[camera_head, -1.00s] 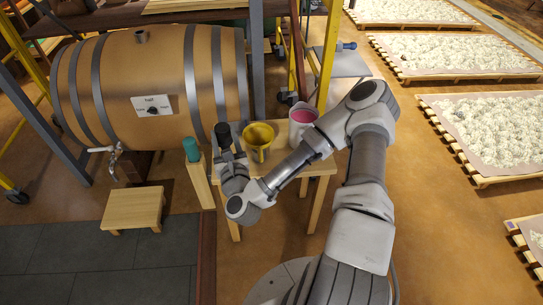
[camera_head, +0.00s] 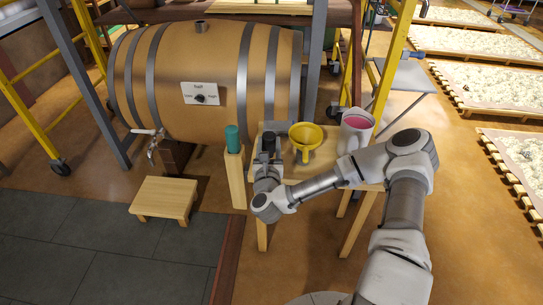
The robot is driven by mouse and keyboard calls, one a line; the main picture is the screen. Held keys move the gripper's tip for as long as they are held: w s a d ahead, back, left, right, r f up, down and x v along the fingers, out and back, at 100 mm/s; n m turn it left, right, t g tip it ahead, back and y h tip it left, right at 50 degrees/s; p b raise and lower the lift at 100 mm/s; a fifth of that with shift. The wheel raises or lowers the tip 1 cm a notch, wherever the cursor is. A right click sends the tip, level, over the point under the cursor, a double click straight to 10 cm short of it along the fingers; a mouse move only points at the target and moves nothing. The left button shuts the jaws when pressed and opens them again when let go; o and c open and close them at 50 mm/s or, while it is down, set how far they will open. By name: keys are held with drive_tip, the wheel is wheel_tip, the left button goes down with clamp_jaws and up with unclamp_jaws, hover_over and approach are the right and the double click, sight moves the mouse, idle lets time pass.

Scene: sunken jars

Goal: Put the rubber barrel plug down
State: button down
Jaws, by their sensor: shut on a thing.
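My gripper (camera_head: 268,148) is at the left end of the small wooden table (camera_head: 313,170), left of the yellow funnel (camera_head: 305,140). It is shut on a small dark thing (camera_head: 268,138), which looks like the rubber barrel plug. The fingers hide most of it. I cannot tell whether it touches the tabletop. The barrel (camera_head: 215,65) lies on its side behind, with a short collar (camera_head: 201,27) on top.
A teal cylinder (camera_head: 232,138) tops a wooden post (camera_head: 236,178) just left of my gripper. A white bucket with pink contents (camera_head: 355,130) stands right of the funnel. A low stool (camera_head: 165,198) stands at the left. Flat racks (camera_head: 490,80) fill the right.

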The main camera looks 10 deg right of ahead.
drive_tip(key=shift+w+d+f+b, duration=0.1)
drive_tip(key=shift+w+f+b, duration=0.05)
drive_tip(key=shift+w+f, duration=0.35)
drive_tip(key=shift+w+d+f+b, duration=0.15)
drive_tip(key=shift+w+f, duration=0.15)
drive_tip(key=shift+w, duration=0.3)
drive_tip(key=shift+a+f+b, duration=0.1)
drive_tip(key=shift+f+b, duration=0.65)
drive_tip(key=shift+f, duration=1.1)
drive_tip(key=shift+f, duration=0.25)
drive_tip(key=shift+c, duration=1.5)
unclamp_jaws()
drive_tip(key=shift+r, duration=0.1)
drive_tip(key=shift+r, duration=0.15)
